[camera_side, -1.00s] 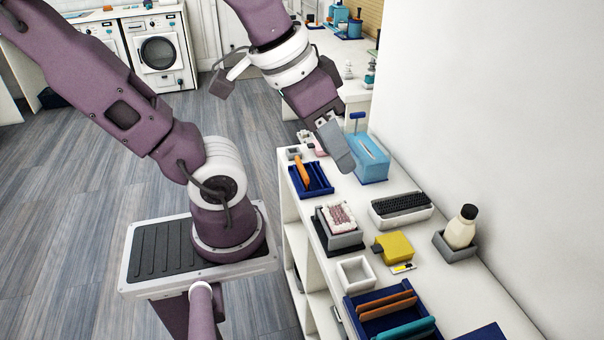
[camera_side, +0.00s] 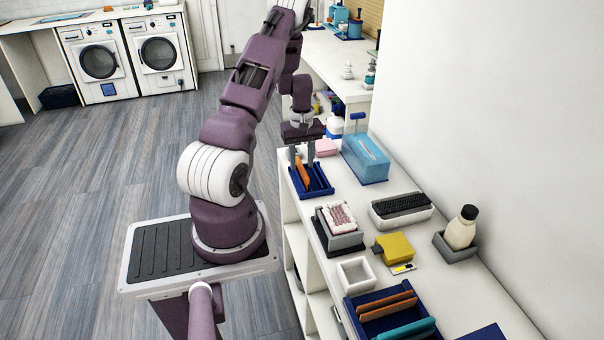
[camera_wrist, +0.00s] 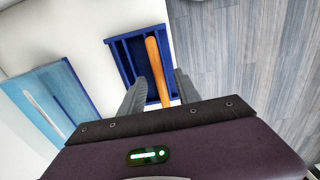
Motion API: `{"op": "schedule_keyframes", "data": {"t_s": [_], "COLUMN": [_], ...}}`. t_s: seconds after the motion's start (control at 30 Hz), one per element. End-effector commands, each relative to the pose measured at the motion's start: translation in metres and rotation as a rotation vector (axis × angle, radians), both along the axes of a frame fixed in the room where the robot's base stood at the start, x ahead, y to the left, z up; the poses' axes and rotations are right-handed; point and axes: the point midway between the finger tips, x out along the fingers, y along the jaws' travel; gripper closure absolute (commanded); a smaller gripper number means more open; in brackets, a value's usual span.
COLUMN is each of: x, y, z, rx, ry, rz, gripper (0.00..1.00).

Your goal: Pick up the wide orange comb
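An orange comb (camera_side: 303,172) stands on edge in a dark blue slotted rack (camera_side: 323,191) at the far end of the white counter. The wrist view shows the comb (camera_wrist: 156,65) lengthwise in the rack (camera_wrist: 121,56). My gripper (camera_side: 301,163) points down over this rack. Its two fingers (camera_wrist: 160,79) are apart, one on each side of the comb, with visible gaps. The fingers hide part of the comb in the side view. Two more orange-brown pieces (camera_side: 387,304) sit in a nearer blue rack beside a teal one (camera_side: 407,330).
A light blue box (camera_side: 365,158) stands close to the right of the far rack. A grey tray with a pink-and-white brush (camera_side: 339,217), a black-bristled brush (camera_side: 401,204), a yellow item (camera_side: 394,247) and a bottle (camera_side: 461,228) stand nearer. A wall borders the counter's right.

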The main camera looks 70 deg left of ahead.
Motion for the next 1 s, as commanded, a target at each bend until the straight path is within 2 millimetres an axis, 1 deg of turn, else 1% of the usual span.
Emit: {"op": "schedule_keyframes", "data": {"t_s": [0.03,0.13,0.23,0.37,0.4,0.47,0.5,0.6,0.9,0.97,1.0], "x": [0.000,0.001,0.001,0.001,0.001,0.001,0.001,0.001,0.001,0.002,0.002], "y": [0.002,0.002,0.002,0.002,0.002,0.002,0.002,0.002,0.002,0.002,0.002], "z": [-0.010,-0.025,-0.029,-0.029,-0.029,-0.029,-0.029,-0.029,-0.028,-0.025,-0.020], "rx": [-0.003,-0.003,0.001,0.001,0.001,0.001,0.001,0.001,0.000,0.001,0.002], "ry": [0.002,0.000,-0.001,-0.001,-0.001,-0.001,-0.001,-0.001,-0.001,-0.002,-0.002], "rz": [0.002,-0.001,-0.001,-0.002,-0.002,-0.002,-0.002,-0.002,-0.003,-0.003,-0.005], "gripper": [0.61,0.61,0.61,0.61,0.63,0.75,0.82,1.00,1.00,1.00,1.00]}}
